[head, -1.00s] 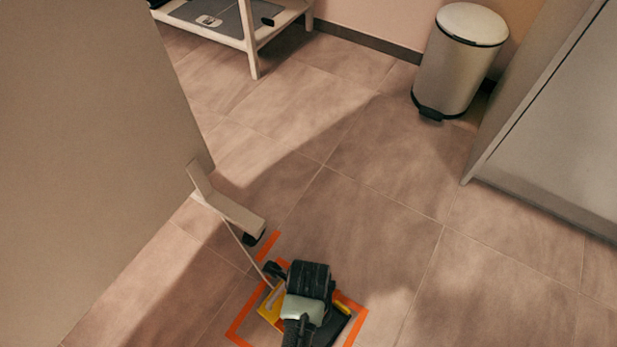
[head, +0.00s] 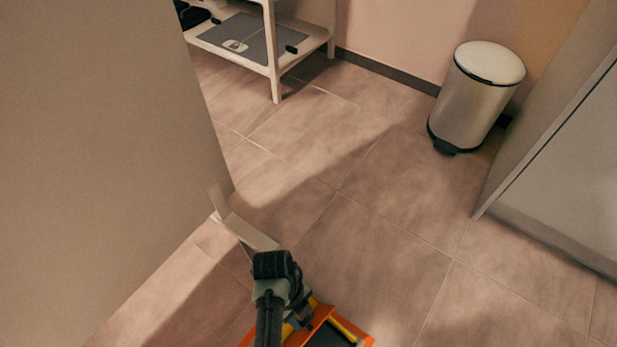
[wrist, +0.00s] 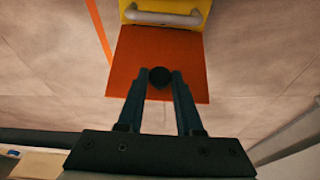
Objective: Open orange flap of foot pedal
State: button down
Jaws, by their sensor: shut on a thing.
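The orange flap (wrist: 150,60) fills the upper middle of the wrist view, next to the yellow pedal body (wrist: 190,12) with its grey handle bar (wrist: 165,18). My gripper (wrist: 160,78) is shut on a round black knob (wrist: 160,76) at the flap. In the head view the flap (head: 318,317) stands tilted up beside the dark inside of the foot pedal (head: 330,336), with a yellow edge (head: 343,328) to its right. My gripper (head: 302,320) is left of it; my arm hides part of the pedal, and the bottom frame edge cuts it off.
A large panel (head: 100,150) fills the left side, with a pale bracket (head: 245,232) near its foot. A bin (head: 478,95) and a grey cabinet (head: 560,170) stand at right. A shelf (head: 235,45) stands at the back. The middle floor is clear.

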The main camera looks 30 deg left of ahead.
jog(key=shift+w+a+f, duration=0.1)
jog(key=shift+w+a, duration=0.05)
jog(key=shift+a, duration=1.1)
jog(key=c, duration=0.6)
grip_release()
jog(key=p+v, duration=0.8)
jog(key=v, duration=0.5)
jog(key=shift+d, duration=0.25)
